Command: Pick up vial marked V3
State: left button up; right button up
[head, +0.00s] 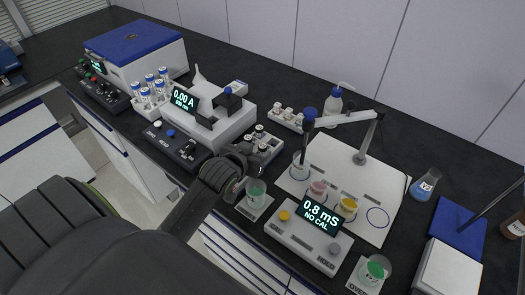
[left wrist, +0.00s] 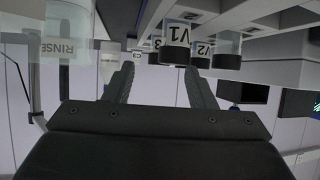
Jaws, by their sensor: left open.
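My left gripper (head: 244,163) is open and empty, low beside the front left edge of the small vial rack (head: 272,148). In the left wrist view its two fingers (left wrist: 160,85) stand apart. That view is inverted, with the vials' dark caps pointing down. The vial marked V1 (left wrist: 175,35) is nearest, close to the right finger, with the V2 vial (left wrist: 203,50) to its right. A label showing only a 3 (left wrist: 157,41), apparently the V3 vial, is mostly hidden behind V1. In the head view the vial labels cannot be read. My right gripper is not in view.
A beaker with green liquid (head: 256,193) stands just right of my left gripper; its RINSE label (left wrist: 58,48) shows in the wrist view. The conductivity meter (head: 308,238), photometer (head: 222,125) and a rack of blue-capped tubes (head: 152,95) stand around it.

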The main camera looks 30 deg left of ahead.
aim_at(261, 149)
pick_arm(q)
jog(key=shift+x, duration=1.55)
jog(key=c, duration=1.1)
